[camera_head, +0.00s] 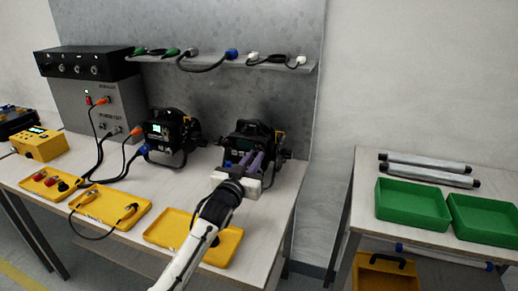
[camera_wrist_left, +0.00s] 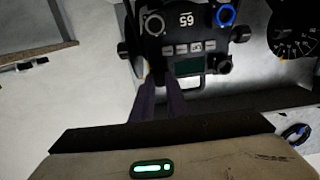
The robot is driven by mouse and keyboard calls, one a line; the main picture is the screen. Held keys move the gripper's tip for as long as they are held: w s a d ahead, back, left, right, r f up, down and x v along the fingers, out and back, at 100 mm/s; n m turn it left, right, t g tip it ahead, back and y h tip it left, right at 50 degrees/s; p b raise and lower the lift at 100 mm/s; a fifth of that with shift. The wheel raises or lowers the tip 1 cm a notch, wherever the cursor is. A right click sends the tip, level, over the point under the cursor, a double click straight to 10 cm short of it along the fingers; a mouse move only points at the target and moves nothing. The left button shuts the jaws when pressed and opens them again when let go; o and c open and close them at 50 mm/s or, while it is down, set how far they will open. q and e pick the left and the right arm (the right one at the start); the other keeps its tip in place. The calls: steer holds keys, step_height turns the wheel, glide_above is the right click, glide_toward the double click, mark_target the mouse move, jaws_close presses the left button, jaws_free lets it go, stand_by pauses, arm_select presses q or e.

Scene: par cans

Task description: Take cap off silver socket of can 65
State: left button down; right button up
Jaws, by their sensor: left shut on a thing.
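Can 65 (camera_head: 248,140) is a black can at the right end of the bench, and its numbered panel (camera_wrist_left: 187,19) fills the top of the left wrist view, upside down. The silver socket (camera_wrist_left: 153,24) shows there as a grey ring with a dark middle. The blue socket (camera_wrist_left: 226,15) is to its right. My left gripper (camera_head: 257,158) is in front of the can. Its dark purple fingers (camera_wrist_left: 160,85) are close together, tips just below the silver socket in the wrist view. They are shut on the cap, which is barely visible between them. My right gripper is not in view.
Another black can (camera_head: 168,135) with plugged cables stands to the left. Yellow trays (camera_head: 110,205) line the bench front, one (camera_head: 222,250) partly under my arm. A shelf (camera_head: 290,66) with cables is behind. Green bins (camera_head: 412,205) stand on the right table, across a gap.

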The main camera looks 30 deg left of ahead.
arm_select(q)
steer(key=p+v, duration=0.2)
steer(key=v, duration=0.2)
steer(key=shift+s+p, duration=0.1)
steer(key=shift+p, duration=0.2)
stand_by(0.5)
stand_by(0.5)
